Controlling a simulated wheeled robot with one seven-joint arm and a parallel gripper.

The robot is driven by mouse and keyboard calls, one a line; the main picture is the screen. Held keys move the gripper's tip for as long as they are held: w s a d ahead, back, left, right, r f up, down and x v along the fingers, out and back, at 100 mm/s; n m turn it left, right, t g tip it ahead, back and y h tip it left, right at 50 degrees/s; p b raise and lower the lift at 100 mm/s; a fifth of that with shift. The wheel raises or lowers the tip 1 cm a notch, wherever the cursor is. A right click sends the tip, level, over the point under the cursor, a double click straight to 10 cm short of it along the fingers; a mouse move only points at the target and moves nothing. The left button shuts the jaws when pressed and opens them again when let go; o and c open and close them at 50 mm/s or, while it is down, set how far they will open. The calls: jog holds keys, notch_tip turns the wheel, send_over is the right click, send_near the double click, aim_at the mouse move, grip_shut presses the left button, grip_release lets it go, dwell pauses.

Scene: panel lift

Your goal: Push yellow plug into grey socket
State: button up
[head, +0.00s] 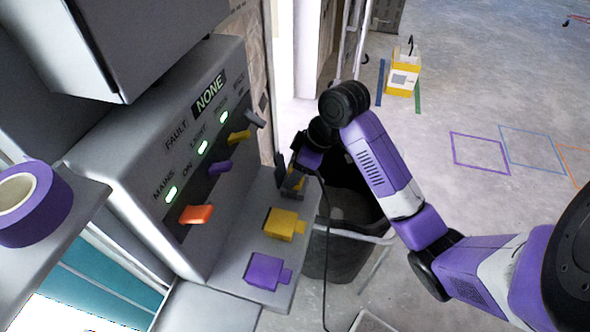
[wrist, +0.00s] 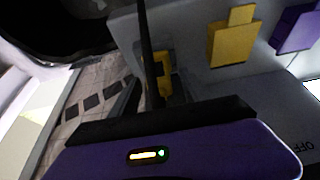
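My gripper (head: 293,184) is at the far end of the panel's ledge, pointing down. In the wrist view, the yellow plug (wrist: 164,66) sits between the dark fingers, which look closed on it. A dark cable passes in front of the plug and hides part of it. In the head view only a little yellow shows at the fingertips.
A yellow block (head: 284,224) and a purple block (head: 267,271) stand on the ledge nearer the camera. The panel has orange, purple, yellow and grey levers (head: 196,214). A dark bin (head: 345,225) stands beside the ledge. The cable (head: 325,270) hangs down past it.

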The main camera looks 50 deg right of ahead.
jog(key=v, duration=0.7)
jog(key=shift+r, duration=0.35)
jog(key=shift+s, duration=0.15)
